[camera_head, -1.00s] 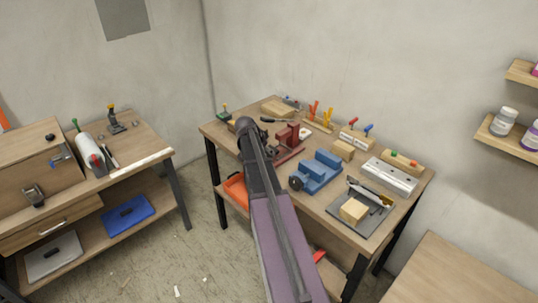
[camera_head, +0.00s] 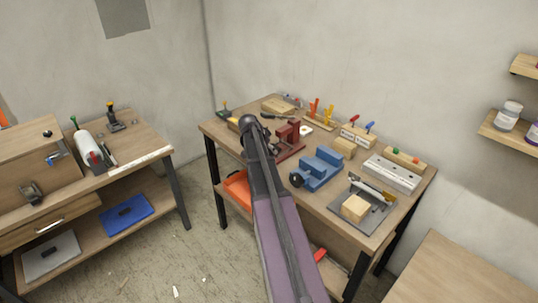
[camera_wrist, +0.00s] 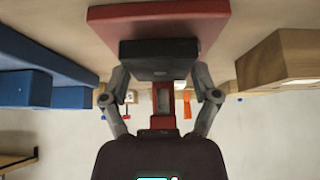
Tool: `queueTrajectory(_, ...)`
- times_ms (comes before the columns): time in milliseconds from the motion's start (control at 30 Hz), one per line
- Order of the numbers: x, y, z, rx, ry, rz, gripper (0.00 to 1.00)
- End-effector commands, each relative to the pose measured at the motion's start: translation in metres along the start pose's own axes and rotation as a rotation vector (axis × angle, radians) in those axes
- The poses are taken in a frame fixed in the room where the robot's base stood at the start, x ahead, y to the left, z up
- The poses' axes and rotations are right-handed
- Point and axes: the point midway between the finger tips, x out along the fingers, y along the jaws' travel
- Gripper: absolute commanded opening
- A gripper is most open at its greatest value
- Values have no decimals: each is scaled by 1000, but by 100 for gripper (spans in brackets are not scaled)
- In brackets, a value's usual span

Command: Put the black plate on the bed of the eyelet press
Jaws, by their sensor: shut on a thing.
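The black plate (camera_wrist: 157,58) is between the fingertips of my gripper (camera_wrist: 160,76), which is shut on it, in the wrist view. The eyelet press is red, with a flat red base (camera_wrist: 160,22) and an upright behind the plate. The wrist view looks upside down, with the bench top at its top. The plate overlaps the press base in this view; I cannot tell whether they touch. In the head view the press (camera_head: 290,135) stands on the middle workbench, just right of my arm, and my arm hides the plate and most of my gripper.
A blue vise (camera_head: 320,168) stands close to the right of the press. Wooden blocks (camera_head: 355,208), a grey slotted block (camera_head: 392,173) and tool holders (camera_head: 357,136) crowd the bench (camera_head: 225,133). A second bench (camera_head: 150,143) is at the left.

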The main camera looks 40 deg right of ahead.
Motion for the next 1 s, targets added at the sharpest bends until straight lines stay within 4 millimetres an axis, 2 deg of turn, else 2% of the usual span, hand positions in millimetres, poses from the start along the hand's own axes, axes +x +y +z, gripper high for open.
queueTrajectory(100,9,0,6,0,0,0,24)
queueTrajectory(700,13,0,9,0,0,0,24)
queueTrajectory(733,12,0,8,0,0,0,84)
queueTrajectory(767,12,0,8,0,0,0,93)
queueTrajectory(800,12,0,8,0,0,0,100)
queueTrajectory(1000,12,0,8,0,0,0,100)
